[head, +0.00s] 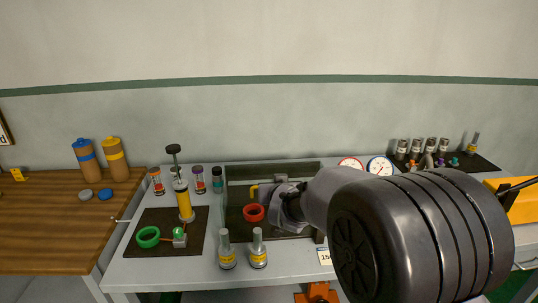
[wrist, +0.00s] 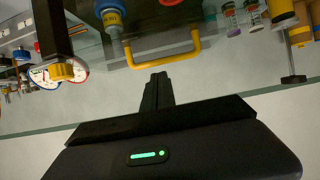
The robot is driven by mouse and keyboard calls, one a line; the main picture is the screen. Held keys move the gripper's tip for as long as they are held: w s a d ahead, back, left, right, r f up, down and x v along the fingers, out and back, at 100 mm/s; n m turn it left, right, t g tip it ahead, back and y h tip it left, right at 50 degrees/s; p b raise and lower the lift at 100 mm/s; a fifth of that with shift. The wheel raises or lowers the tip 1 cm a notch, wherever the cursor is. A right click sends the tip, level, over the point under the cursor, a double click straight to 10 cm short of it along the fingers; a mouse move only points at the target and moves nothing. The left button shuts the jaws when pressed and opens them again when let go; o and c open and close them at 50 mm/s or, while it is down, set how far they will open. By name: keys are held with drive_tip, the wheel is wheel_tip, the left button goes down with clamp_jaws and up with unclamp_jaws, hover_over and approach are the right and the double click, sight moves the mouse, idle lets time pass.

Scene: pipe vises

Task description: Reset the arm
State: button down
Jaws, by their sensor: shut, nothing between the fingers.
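My gripper (wrist: 158,78) shows in the wrist view with its dark fingers closed together and nothing between them. Its dark body with a green light fills the lower part of that view. In the head view my grey and black arm reaches in from the right over the table (head: 140,273), and its end is above a dark tray (head: 235,172). The arm hides part of the tray, and I cannot make out the fingertips there. A yellow handle (wrist: 165,58) is beyond the fingertips in the wrist view.
A red ring (head: 253,213) lies in the tray. Two silver bottles (head: 227,250) stand at the front edge. A dark mat (head: 145,219) at left holds a green ring (head: 148,237) and a yellow cylinder (head: 183,201). Gauges (head: 379,167) and several small bottles stand at the back right.

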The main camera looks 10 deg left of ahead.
drive_tip(key=s+d+f, duration=0.2)
drive_tip(key=s+f, duration=0.1)
drive_tip(key=s, duration=0.6)
drive_tip(key=s+d+r+m+g, duration=0.2)
drive_tip(key=s+d+r, duration=0.15)
drive_tip(key=s, duration=0.25)
drive_tip(key=s+d+r+m+g, duration=0.1)
drive_tip(key=s+d+r, duration=0.2)
drive_tip(key=s+d, duration=0.3)
drive_tip(key=s+d+m+g, duration=0.1)
drive_tip(key=s+d+g, duration=0.1)
drive_tip(key=s, duration=0.8)
drive_tip(key=s+d+f+m+g, duration=0.1)
drive_tip(key=s+d+m+g, duration=0.1)
drive_tip(key=s, duration=0.8)
drive_tip(key=shift+s+m, duration=0.15)
drive_tip(key=shift+m, duration=0.15)
drive_tip(key=c, duration=2.1)
unclamp_jaws()
drive_tip(key=shift+a+f, duration=0.1)
